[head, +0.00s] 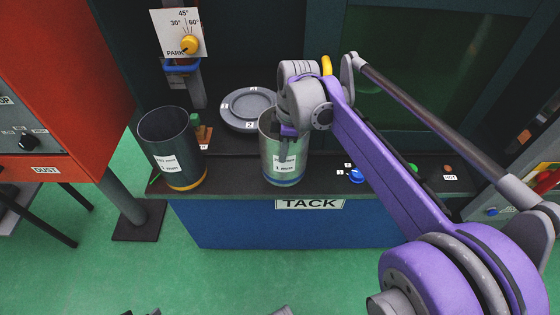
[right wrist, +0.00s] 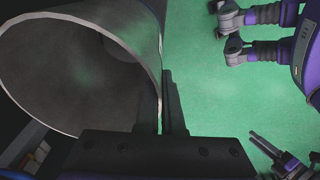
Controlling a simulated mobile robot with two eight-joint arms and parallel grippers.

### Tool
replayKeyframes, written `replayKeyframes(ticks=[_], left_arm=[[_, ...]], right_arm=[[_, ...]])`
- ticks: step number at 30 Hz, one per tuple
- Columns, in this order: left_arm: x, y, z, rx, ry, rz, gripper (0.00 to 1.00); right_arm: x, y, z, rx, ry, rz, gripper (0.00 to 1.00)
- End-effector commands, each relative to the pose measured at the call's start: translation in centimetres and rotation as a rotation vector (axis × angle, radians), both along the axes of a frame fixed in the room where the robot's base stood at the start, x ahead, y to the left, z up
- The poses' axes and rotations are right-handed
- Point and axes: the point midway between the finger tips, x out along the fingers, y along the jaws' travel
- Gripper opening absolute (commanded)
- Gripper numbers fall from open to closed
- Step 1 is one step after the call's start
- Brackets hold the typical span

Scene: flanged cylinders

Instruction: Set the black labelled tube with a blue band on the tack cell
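A metallic grey-green tube (head: 283,160) with a white, black-lettered label and a blue band near its foot is upright at the front of the dark counter above the TACK sign (head: 310,204). My right gripper (head: 289,131) is shut on its rim wall; the right wrist view shows the tube's open mouth (right wrist: 85,70) beside the fingers (right wrist: 165,105). I cannot tell whether its foot touches the counter. A dark tube (head: 170,146) with a white label and an orange-yellow band stands to the left. My left gripper (head: 141,312) barely shows at the bottom edge, tips apart.
A round grey plate (head: 250,108) with numbered tags lies on the counter behind the tubes. A dial panel (head: 180,34) marked PARK and angles stands above. A blue knob (head: 356,176) sits right of the held tube. A red DUST cabinet (head: 55,140) stands at left.

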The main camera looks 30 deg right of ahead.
Motion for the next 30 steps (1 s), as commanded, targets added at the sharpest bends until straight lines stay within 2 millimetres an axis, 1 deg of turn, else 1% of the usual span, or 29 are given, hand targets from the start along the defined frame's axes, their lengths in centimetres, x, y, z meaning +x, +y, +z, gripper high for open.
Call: replayKeyframes(ticks=[4, 10, 22, 23, 24, 27, 30], left_arm=[[0.0, 0.0, -0.2, 0.000, 0.000, 0.000, 0.50], [0.0, 0.0, -0.6, 0.000, 0.002, 0.000, 0.50], [-0.1, 0.0, -0.7, 0.000, 0.002, 0.000, 0.50], [0.0, 0.0, -0.7, 0.000, 0.002, 0.000, 0.50], [0.0, 0.0, -0.7, 0.000, 0.002, 0.000, 0.50], [0.0, 0.0, -0.7, 0.000, 0.002, 0.000, 0.50], [0.0, 0.0, -0.7, 0.000, 0.002, 0.000, 0.50]], right_arm=[[0.0, 0.0, -1.1, -0.001, -0.001, 0.000, 0.00], [0.0, 0.0, -3.6, -0.001, -0.001, 0.000, 0.00], [0.0, 0.0, -4.1, -0.001, -0.001, 0.000, 0.00], [0.0, 0.0, -4.1, 0.000, 0.000, 0.000, 0.10], [0.0, 0.0, -4.0, 0.000, 0.000, 0.000, 0.17], [0.0, 0.0, -4.0, 0.000, 0.000, 0.000, 0.34], [0.0, 0.0, -4.0, 0.000, 0.000, 0.000, 0.34]])
